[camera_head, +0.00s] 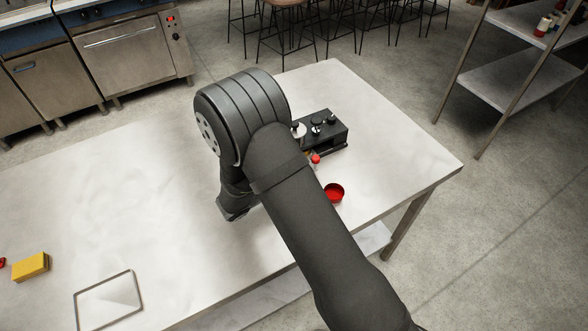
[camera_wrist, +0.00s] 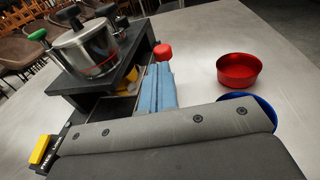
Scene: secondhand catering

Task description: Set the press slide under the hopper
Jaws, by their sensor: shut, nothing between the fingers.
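A black press stands near the far edge of the steel table; its body (camera_head: 325,130) shows behind my arm. In the wrist view, the steel hopper (camera_wrist: 88,50) sits on the press's black top. A blue ribbed piece (camera_wrist: 158,88) with a red knob (camera_wrist: 163,52) lies beside the hopper's stand, apparently the slide; how far under the hopper it reaches is unclear. A yellow part shows beneath the stand. My gripper (camera_head: 236,207) is shut and empty, left of the press above the table. Its fingertips are hidden in the wrist view by its grey housing.
A red bowl (camera_head: 334,192) stands right of my arm; a blue bowl (camera_wrist: 250,104) shows partly behind my housing. A yellow sponge-like block (camera_head: 30,267) and a thin-rimmed tray (camera_head: 108,301) lie at the left. The table's middle left is clear.

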